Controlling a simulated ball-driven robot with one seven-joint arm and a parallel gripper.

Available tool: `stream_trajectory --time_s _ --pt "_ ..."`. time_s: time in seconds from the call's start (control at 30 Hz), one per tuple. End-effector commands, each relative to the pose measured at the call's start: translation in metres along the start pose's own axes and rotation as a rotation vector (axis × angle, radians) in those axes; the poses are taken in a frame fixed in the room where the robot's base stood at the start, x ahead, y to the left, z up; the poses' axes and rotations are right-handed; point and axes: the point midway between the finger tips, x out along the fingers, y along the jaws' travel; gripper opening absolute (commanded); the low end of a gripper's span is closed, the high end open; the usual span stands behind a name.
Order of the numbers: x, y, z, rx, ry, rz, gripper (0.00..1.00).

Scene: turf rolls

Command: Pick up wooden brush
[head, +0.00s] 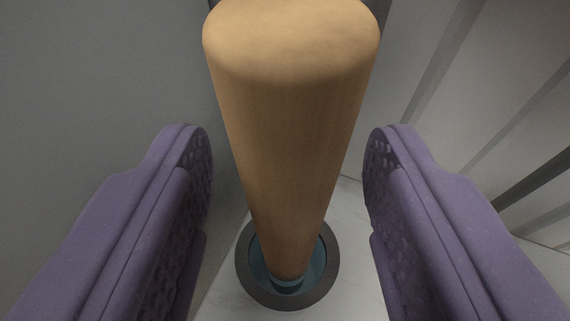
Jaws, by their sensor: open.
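The wooden brush (290,130) shows as a thick, light-brown wooden handle, standing upright in the middle of the head view. Its rounded top is close to the camera, and its lower end goes down into a round holder (246,280) with a dark rim and a bluish inside. Any bristles are hidden in the holder. My gripper (287,165) is open, with one purple, dimpled finger on each side of the handle. A gap shows between the handle and each finger, and nothing is held.
The holder stands on a pale, marbled floor (222,292). A plain grey surface (100,80) rises close on the left. A light, ribbed or panelled surface with dark gaps (480,90) stands on the right.

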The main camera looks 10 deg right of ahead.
Motion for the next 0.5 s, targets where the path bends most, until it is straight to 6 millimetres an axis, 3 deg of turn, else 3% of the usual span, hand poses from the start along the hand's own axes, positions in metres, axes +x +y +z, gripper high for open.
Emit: stream_trajectory --time_s 0.1,0.33,0.5 --pt "0.0107 -0.0001 0.0008 -0.001 0.000 -0.001 0.52" --pt "0.0113 0.0000 -0.0007 -0.001 0.000 0.000 0.50" --pt "0.0112 0.0000 -0.0007 -0.001 0.000 0.000 0.11"
